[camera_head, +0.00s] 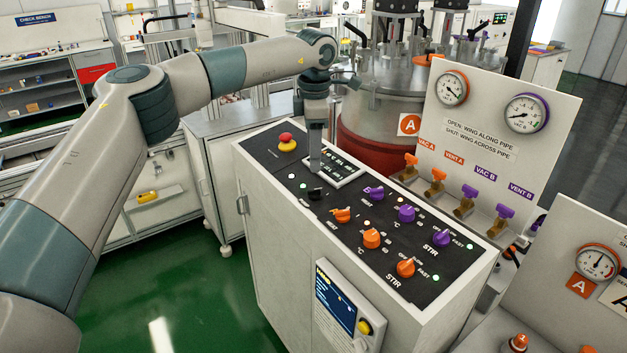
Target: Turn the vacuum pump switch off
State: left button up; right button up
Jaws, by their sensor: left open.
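My left gripper (315,170) points down over the black top panel of the control cabinet (262,153). Its fingertips are at the panel, beside the left edge of the small display (342,172). A small dark switch (314,194) sits just below the fingertips, with a lit green lamp (303,186) beside it. I cannot read its label, so whether it is the vacuum pump switch is unclear, and so is its lever position. I cannot tell whether the fingers touch the panel. The gap between the fingers is hard to see. My right gripper is out of view.
A red emergency button (286,140) is left of my gripper. Orange knobs (371,239) and purple knobs (407,213) stand to the right. A gauge board (475,110) with valves rises behind, next to a steel vessel (390,90). Green floor (205,300) lies open at the front left.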

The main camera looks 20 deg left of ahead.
aim_at(313, 190)
pick_arm(q)
jog(key=f+p, duration=0.1)
jog(key=f, duration=0.1)
jog(key=f+p, duration=0.1)
jog(key=f, duration=0.2)
jog(key=f+p, duration=0.1)
jog(key=f, duration=0.2)
jog(key=shift+w+a+f, duration=0.1)
jog(key=shift+w+f, duration=0.1)
jog(key=shift+w, duration=0.1)
jog(key=shift+w+f+p, duration=0.1)
jog(key=shift+f+p, duration=0.4)
jog(key=shift+f, duration=0.4)
jog(key=c, duration=1.1)
